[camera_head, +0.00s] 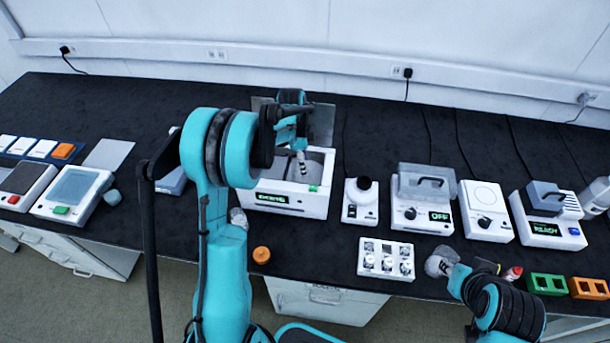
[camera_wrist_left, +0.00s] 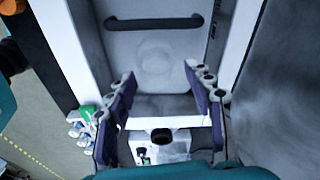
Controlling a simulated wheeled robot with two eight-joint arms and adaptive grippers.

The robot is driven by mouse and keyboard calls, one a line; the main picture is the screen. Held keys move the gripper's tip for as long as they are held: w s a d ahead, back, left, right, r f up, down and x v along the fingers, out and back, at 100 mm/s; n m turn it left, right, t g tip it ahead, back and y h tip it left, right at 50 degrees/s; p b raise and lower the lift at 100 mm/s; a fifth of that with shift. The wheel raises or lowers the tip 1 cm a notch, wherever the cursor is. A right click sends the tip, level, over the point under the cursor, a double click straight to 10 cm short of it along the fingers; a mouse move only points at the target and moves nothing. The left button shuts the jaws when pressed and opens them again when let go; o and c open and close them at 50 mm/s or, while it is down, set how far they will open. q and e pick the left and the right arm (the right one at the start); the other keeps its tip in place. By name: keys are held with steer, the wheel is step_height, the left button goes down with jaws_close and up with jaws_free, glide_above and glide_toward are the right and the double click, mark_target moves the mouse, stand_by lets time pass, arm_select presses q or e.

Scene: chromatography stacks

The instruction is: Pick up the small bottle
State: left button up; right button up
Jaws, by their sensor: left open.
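My left gripper (camera_head: 302,165) reaches down over the white box-shaped device (camera_head: 315,206), whose top is open. In the left wrist view its two fingers (camera_wrist_left: 163,95) are spread wide with nothing between them, over the pale inside of a white-walled tub. No small bottle can be made out clearly. A small orange-capped item (camera_head: 262,255) stands at the bench's front edge, and a small red-and-white item (camera_head: 512,273) lies near the green rack. My right arm (camera_head: 510,305) is at the lower right; its fingers cannot be made out clearly.
Right of the box stand a device with a black cup (camera_head: 362,200), a clear-lidded device (camera_head: 424,200) and a white plate device (camera_head: 485,211). A white block with several wells (camera_head: 386,260) lies in front. Green (camera_head: 547,285) and orange (camera_head: 589,288) racks are at right. Dark bench behind is clear.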

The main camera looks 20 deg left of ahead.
arm_select(q)
steer(key=shift+s+d+f, duration=0.1)
steer(key=shift+d+f, duration=0.05)
steer(key=shift+f, duration=0.4)
steer(key=shift+d+f+b, duration=0.1)
steer(key=shift+f+b, duration=0.3)
steer(key=shift+f, duration=0.8)
step_height(320, 180, down, 4)
steer(key=shift+s+r+b, duration=0.15)
steer(key=shift+b, duration=0.8)
steer(key=shift+f, duration=0.45)
steer(key=shift+r, duration=0.15)
steer(key=shift+c, duration=0.9)
steer(key=c, duration=0.9)
steer(key=shift+r, duration=0.1)
